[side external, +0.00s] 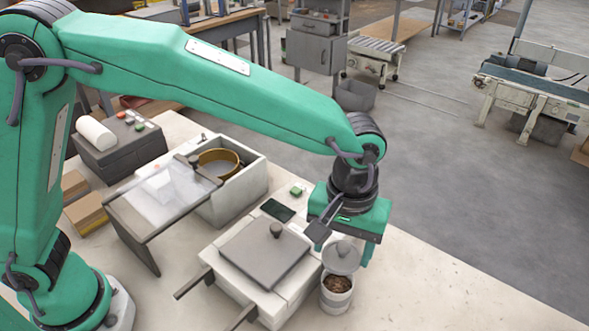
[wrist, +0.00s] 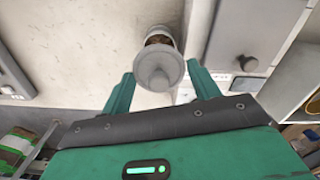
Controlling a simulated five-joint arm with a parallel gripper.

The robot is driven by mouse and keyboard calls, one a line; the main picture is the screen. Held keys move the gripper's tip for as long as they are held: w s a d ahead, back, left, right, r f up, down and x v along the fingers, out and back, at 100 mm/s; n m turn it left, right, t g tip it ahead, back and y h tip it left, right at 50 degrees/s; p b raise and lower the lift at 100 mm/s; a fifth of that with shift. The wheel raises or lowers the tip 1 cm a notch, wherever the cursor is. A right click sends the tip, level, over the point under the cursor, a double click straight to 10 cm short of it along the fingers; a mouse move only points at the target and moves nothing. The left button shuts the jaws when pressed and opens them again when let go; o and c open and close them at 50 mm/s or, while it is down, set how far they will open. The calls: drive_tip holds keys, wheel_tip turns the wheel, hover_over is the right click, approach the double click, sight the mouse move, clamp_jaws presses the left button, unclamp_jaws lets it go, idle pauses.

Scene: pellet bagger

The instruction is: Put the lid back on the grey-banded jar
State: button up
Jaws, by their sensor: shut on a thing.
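The round grey lid (side external: 341,259) with a small knob is held between the fingers of my gripper (side external: 343,245), which is shut on it. In the wrist view the lid (wrist: 158,75) sits between the two green fingers of my gripper (wrist: 163,88). The pale jar (side external: 336,301) stands upright on the table just below the lid, its mouth partly uncovered and brown pellets showing inside. In the wrist view the lid hides most of the jar (wrist: 160,31). The lid looks raised above the rim and off-centre; the exact gap is unclear.
A white box with a grey knobbed cover (side external: 264,254) and two protruding bars stands close left of the jar. A white bin (side external: 239,198) holding a brass-coloured ring and a clear tilted panel (side external: 165,195) are farther back left. Bare tabletop (side external: 430,285) lies right of the jar.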

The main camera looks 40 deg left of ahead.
drive_tip(key=shift+f, duration=2.9)
drive_tip(key=shift+f, duration=0.2)
idle(0.4)
drive_tip(key=o, duration=1.3)
drive_tip(key=shift+r, duration=0.25)
drive_tip(key=shift+r, duration=3.25)
